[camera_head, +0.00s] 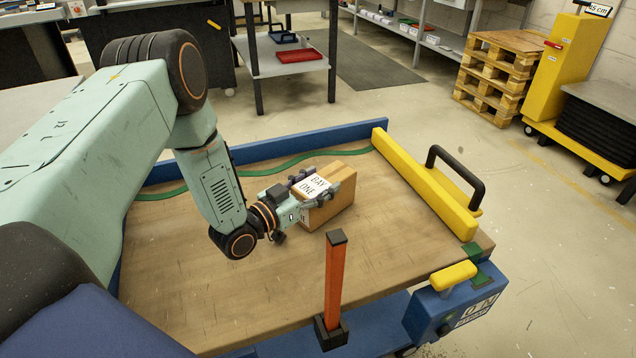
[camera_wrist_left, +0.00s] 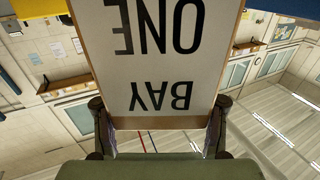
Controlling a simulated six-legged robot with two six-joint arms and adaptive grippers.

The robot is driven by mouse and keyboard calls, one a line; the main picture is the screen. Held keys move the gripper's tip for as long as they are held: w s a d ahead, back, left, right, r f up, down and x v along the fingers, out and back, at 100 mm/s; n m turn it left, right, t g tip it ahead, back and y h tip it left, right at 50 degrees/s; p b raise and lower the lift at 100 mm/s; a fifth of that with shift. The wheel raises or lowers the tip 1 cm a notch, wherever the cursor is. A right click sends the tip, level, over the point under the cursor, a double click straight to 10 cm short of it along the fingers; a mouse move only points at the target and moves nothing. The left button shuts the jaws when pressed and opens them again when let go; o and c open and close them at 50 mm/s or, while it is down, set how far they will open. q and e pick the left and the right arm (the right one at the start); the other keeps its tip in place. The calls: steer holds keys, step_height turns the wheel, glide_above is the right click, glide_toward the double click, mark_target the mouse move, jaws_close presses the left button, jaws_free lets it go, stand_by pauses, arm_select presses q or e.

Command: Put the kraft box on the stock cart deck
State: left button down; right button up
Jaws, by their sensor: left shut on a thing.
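The kraft box (camera_head: 338,205) is a brown carton with a white label reading "BAY ONE" on its top. In the head view it is at the middle of the wooden deck (camera_head: 400,250) of the stock cart; I cannot tell if it rests on the deck or hangs just above it. My left gripper (camera_head: 318,187) reaches in from the left and is shut on the box, with a finger along each side. In the left wrist view the box (camera_wrist_left: 165,122) fills the space between the fingers, its label upside down. My right gripper is not in view.
The deck has a blue rim (camera_head: 260,150) at the back, a yellow bar (camera_head: 425,187) with a black handle (camera_head: 457,170) at the right, and an orange post (camera_head: 334,280) at the front. Bare deck lies around the box. A pallet stack (camera_head: 497,75) stands beyond.

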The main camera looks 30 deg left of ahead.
arm_select(q)
steer(key=shift+c, duration=1.6)
jaws_free()
steer(key=shift+s+f, duration=0.1)
steer(key=shift+f, duration=0.05)
steer(key=shift+r+p, duration=0.3)
steer(key=shift+r, duration=0.05)
steer(key=shift+r+p, duration=0.35)
steer(key=shift+r, duration=0.1)
steer(key=p+v, duration=0.3)
steer(key=v, duration=0.9)
steer(key=shift+f, duration=0.15)
